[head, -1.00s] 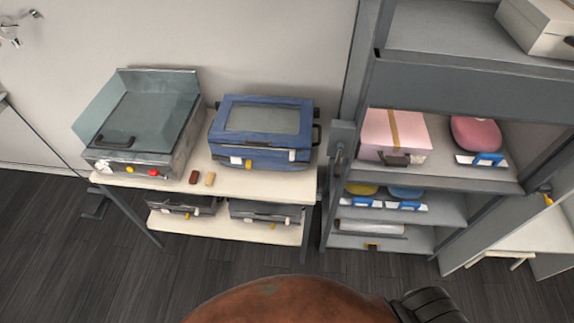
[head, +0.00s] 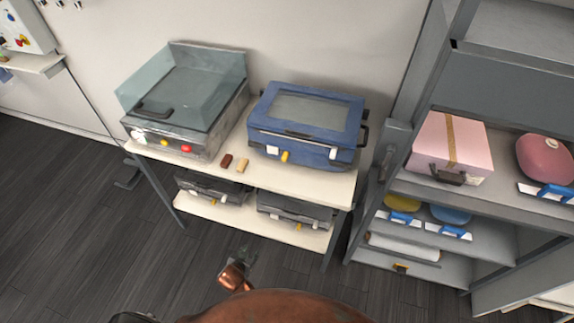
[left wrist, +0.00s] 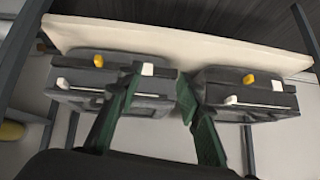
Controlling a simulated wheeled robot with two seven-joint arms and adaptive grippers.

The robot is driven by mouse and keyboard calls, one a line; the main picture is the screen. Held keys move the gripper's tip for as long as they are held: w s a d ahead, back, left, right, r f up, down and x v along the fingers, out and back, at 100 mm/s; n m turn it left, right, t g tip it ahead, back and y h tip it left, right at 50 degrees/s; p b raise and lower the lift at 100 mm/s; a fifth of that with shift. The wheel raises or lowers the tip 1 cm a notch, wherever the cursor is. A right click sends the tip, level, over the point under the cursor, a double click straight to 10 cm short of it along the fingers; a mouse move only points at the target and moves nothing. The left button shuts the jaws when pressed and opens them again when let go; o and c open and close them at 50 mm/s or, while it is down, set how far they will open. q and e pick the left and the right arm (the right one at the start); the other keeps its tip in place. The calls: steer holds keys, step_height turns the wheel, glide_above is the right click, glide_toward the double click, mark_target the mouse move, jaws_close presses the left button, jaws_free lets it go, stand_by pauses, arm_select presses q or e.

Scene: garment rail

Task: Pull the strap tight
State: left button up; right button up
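I see no loose strap. The only strap-like thing is a gold band (head: 450,138) around a pink box (head: 430,145) on the grey shelf unit at right in the head view. Whether it is the strap is not clear. My left gripper (head: 239,260) is low in the head view, in front of the table's lower shelf and well away from the pink box. In the left wrist view its two green fingers (left wrist: 160,82) stand apart with nothing held between them. Dark cases (left wrist: 110,85) (left wrist: 245,92) show beyond them. My right gripper is not in view.
Dark floor (head: 70,230) at left is mostly clear.

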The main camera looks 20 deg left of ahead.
arm_select(q)
steer(key=w+r+t+b, duration=0.2)
steer(key=w+r, duration=0.1)
steer(key=r, duration=0.7)
steer(key=w+d+r+n+t+b, duration=0.1)
steer(key=w+r, duration=0.3)
steer(key=r, duration=0.6)
steer(key=w+d+r+n+t+y+b, duration=0.1)
steer(key=w+r+t+b, duration=0.2)
steer(key=r, duration=0.8)
steer(key=shift+w+t, duration=0.3)
steer(key=shift+w, duration=0.25)
steer(key=m+t+h, duration=0.1)
steer(key=t+h, duration=0.1)
steer(key=t, duration=0.1)
glide_toward(283, 159)
steer(key=shift+w+d+r, duration=0.1)
steer(key=shift+w+d, duration=0.1)
steer(key=shift+w, duration=0.95)
steer(key=w, duration=0.6)
steer(key=shift+b, duration=0.4)
steer(key=shift+w, duration=0.65)
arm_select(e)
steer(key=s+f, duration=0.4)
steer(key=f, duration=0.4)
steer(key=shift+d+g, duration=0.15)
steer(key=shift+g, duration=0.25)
arm_select(q)
steer(key=shift+c, duration=0.5)
jaws_close()
